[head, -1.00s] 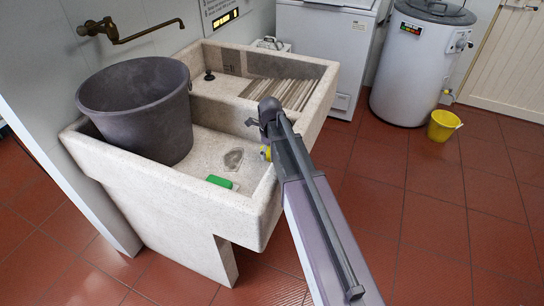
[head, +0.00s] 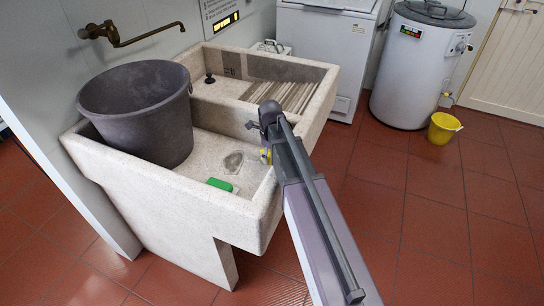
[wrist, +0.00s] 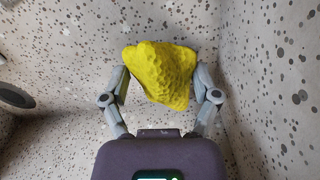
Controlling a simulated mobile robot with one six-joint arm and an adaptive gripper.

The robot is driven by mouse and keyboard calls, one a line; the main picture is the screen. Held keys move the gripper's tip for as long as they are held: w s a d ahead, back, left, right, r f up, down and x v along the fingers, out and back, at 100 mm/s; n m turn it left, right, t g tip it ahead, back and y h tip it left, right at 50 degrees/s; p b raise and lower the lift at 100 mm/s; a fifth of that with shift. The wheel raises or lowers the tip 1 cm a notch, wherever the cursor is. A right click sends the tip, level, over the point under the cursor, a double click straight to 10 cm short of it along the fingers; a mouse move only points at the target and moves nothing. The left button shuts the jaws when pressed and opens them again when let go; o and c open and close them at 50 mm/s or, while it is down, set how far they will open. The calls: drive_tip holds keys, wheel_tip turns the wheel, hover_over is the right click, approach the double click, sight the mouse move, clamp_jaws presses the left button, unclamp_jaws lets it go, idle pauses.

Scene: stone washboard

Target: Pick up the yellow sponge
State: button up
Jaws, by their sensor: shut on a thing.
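The yellow sponge (wrist: 160,74) is between the two fingers of my gripper (wrist: 162,84) in the wrist view. The fingers press on its left and right sides, and it looks squeezed and bulging. I cannot tell whether the sponge touches the sink's floor.
A green block (head: 220,185) lies in the front basin, left of my arm. A large dark grey tub (head: 135,115) fills the basin's left end. Stone walls rise close around the gripper. The ribbed washboard (head: 280,97) is behind. A yellow bucket (head: 443,128) stands on the floor.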

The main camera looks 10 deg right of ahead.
sight(270, 152)
drive_tip(key=shift+r, duration=0.1)
wheel_tip(270, 152, up, 18)
drive_tip(key=p, duration=1.8)
drive_tip(key=shift+o, duration=0.9)
drive_tip(key=c, duration=0.4)
drive_tip(key=shift+d, duration=0.1)
